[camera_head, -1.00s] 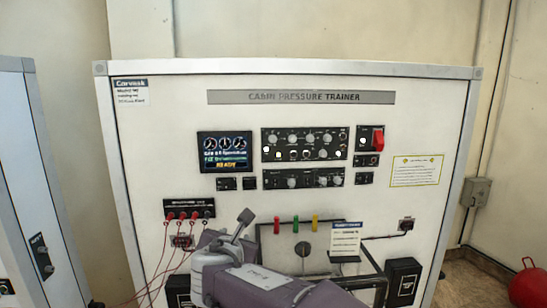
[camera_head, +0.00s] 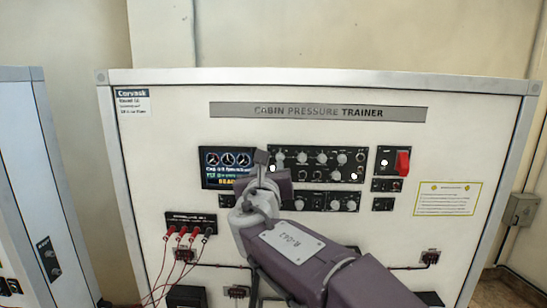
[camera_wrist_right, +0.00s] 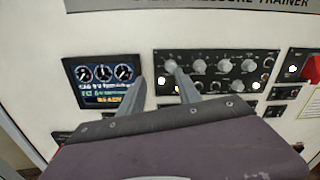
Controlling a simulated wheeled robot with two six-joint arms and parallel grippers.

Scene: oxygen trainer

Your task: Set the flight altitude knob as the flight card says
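The trainer's upper control panel (camera_head: 318,164) carries several pale round knobs, and their labels are too small to read, so I cannot tell which sets flight altitude. In the right wrist view its leftmost upper knob (camera_wrist_right: 170,66) appears beside one fingertip; contact cannot be told. My right gripper (camera_head: 262,165) is raised in front of the panel's left end. In the right wrist view its two fingers (camera_wrist_right: 159,76) stand apart with nothing held between them. The flight card is not visible now, with my right arm across the lower panel. My left gripper is out of view.
A lit display (camera_head: 227,166) sits left of the knobs. A red guarded switch (camera_head: 403,162) is at the right. Red leads (camera_head: 182,236) hang from jacks at lower left. A yellow-edged notice (camera_head: 447,198) is at far right.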

